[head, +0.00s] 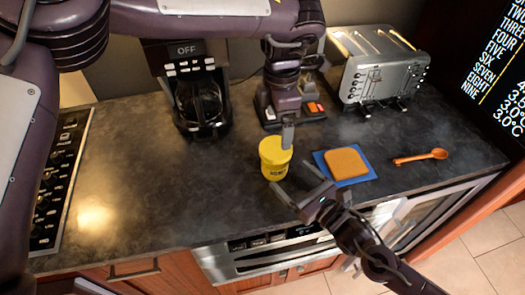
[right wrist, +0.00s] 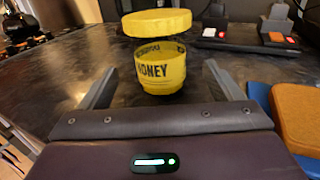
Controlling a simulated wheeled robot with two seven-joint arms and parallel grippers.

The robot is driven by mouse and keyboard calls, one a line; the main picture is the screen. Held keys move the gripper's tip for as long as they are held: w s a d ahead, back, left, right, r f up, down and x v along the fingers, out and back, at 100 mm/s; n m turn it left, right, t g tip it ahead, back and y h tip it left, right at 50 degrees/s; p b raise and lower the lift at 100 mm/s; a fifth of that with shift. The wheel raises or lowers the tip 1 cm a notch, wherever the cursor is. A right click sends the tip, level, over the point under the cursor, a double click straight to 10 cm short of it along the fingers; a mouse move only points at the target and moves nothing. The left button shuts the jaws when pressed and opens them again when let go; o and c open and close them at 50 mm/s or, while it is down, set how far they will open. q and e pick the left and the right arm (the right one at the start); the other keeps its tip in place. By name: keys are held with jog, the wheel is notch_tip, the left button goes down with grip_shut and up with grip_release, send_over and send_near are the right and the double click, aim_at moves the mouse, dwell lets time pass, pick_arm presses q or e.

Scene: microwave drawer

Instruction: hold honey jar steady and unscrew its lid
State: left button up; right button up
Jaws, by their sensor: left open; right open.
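The yellow honey jar (head: 273,170) stands upright on the dark counter. In the right wrist view the jar (right wrist: 160,74) shows its "HONEY" label. Its yellow lid (right wrist: 157,22) sits above it, slightly tilted, with a dark gap between lid and jar. In the head view the lid (head: 275,148) covers the jar's top. My left gripper (head: 287,136) is open, pointing down at the lid's right edge; I cannot tell whether it touches the lid. My right gripper (head: 296,181) is open, low at the jar's front right, its fingers spread to either side of the jar, apart from it.
A bread slice (head: 346,162) on a blue mat (head: 322,166) lies right of the jar, with an orange spoon (head: 420,157) beyond. A coffee maker (head: 196,100), a toaster (head: 383,72) and a device with lit switches (right wrist: 280,37) stand behind. The counter left of the jar is clear.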

aim_at(274, 159)
pick_arm(q)
jog(key=shift+w+a, duration=0.25)
jog(key=shift+a, duration=0.05)
pick_arm(e)
jog(key=shift+x, duration=0.8)
pick_arm(q)
jog(key=shift+d, duration=0.1)
pick_arm(e)
jog(key=x, duration=0.6)
jog(key=shift+w+a, duration=0.25)
jog(key=shift+w, duration=0.05)
pick_arm(q)
jog(key=shift+s, duration=0.1)
